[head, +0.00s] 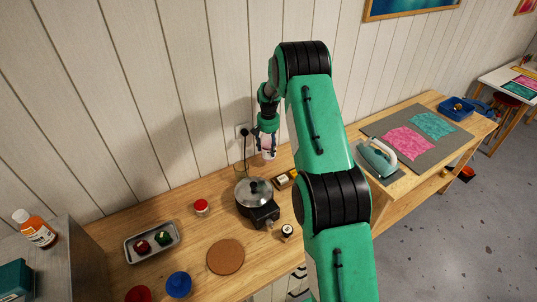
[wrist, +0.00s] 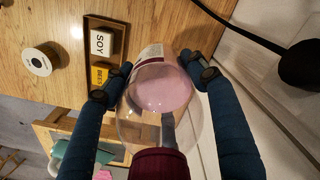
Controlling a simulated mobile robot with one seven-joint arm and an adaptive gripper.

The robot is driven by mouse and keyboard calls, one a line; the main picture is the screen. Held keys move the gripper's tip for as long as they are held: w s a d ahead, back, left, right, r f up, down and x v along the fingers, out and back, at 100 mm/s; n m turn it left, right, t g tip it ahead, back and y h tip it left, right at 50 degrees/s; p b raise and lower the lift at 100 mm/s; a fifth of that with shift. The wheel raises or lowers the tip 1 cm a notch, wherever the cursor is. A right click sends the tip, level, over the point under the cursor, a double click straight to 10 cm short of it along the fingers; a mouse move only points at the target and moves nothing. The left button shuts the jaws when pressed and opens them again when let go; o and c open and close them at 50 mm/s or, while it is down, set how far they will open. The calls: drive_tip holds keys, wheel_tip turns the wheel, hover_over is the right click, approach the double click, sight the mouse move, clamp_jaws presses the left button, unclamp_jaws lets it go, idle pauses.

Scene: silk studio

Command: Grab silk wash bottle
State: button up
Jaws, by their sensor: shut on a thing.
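A clear bottle with pink liquid, a pale label and a dark red cap, which I take for the silk wash bottle (wrist: 162,87), is between the two blue fingers of my gripper (wrist: 155,82). The fingers are shut on its sides. In the head view the bottle (head: 268,152) hangs upright below my gripper (head: 267,135), near the wall at the back of the wooden bench. I cannot tell whether its base touches the bench. The label's writing is too small to read.
A pot with a lid (head: 253,192) stands just in front, beside a small box with blocks (head: 286,180). A cable with a black end (wrist: 299,64) is near my right finger. A cork mat (head: 226,257), a tray (head: 152,242) and an iron (head: 377,156) are farther off.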

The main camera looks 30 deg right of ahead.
sight(266, 138)
drive_tip(key=shift+r, duration=1.3)
